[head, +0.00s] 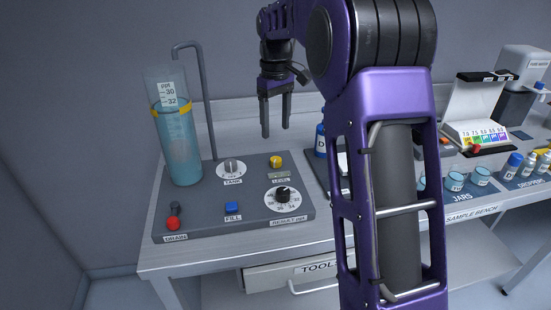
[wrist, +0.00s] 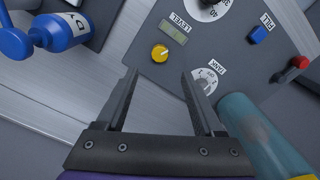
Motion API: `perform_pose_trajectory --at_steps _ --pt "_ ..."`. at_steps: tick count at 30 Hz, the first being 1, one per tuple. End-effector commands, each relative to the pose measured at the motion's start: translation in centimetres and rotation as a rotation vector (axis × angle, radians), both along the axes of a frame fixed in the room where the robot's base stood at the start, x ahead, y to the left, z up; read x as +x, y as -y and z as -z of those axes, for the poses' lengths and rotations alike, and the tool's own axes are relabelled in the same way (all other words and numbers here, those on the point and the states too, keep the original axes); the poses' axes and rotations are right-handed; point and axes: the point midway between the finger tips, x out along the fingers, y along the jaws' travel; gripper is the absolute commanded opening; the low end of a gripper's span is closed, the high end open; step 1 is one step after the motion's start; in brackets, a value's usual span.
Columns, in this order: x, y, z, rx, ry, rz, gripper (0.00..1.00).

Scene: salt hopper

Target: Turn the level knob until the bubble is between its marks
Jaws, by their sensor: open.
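The level knob (head: 276,161) is a small yellow knob at the back right of the grey panel, above the LEVEL label. It also shows in the wrist view (wrist: 160,53), just beyond my fingertips. The level window (head: 279,174) is a small greenish strip beside the knob, and it shows in the wrist view too (wrist: 174,33). Its bubble and marks are too small to make out. My gripper (head: 276,131) points down above the back of the panel, open and empty. In the wrist view its fingers (wrist: 159,73) are apart, with the knob ahead of the gap between them.
The grey panel (head: 185,223) also carries the tank dial (head: 231,168), black result dial (head: 283,194), blue fill button (head: 232,207) and red drain control (head: 173,222). A clear water cylinder (head: 181,150) stands at its left. A blue bottle (head: 320,139) stands right of the panel.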

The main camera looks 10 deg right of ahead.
Motion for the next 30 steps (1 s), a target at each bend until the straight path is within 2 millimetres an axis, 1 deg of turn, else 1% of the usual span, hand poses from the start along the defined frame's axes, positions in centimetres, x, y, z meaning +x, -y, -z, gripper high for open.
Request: perform_pose_trajectory --at_steps 1,6,9,12,15,18,26,27,29,30 --pt "-0.1 0.0 1.5 0.0 -0.004 0.0 0.69" --pt "-0.1 0.0 5.1 0.0 -0.002 0.0 0.69" --pt "0.0 0.0 6.9 0.0 -0.002 0.0 0.69" --pt "0.0 0.0 8.2 -0.001 -0.001 0.0 0.69" --pt "0.0 0.0 9.1 0.0 0.0 0.0 0.69" --pt "0.0 0.0 9.6 0.0 0.0 0.0 0.69" --pt "0.0 0.0 9.7 0.0 0.0 0.0 0.69" --pt "0.0 0.0 9.7 0.0 0.0 0.0 0.67" --pt "0.0 0.0 9.7 0.0 0.0 0.0 0.57" --pt "0.0 0.0 9.7 0.0 0.0 0.0 0.49"
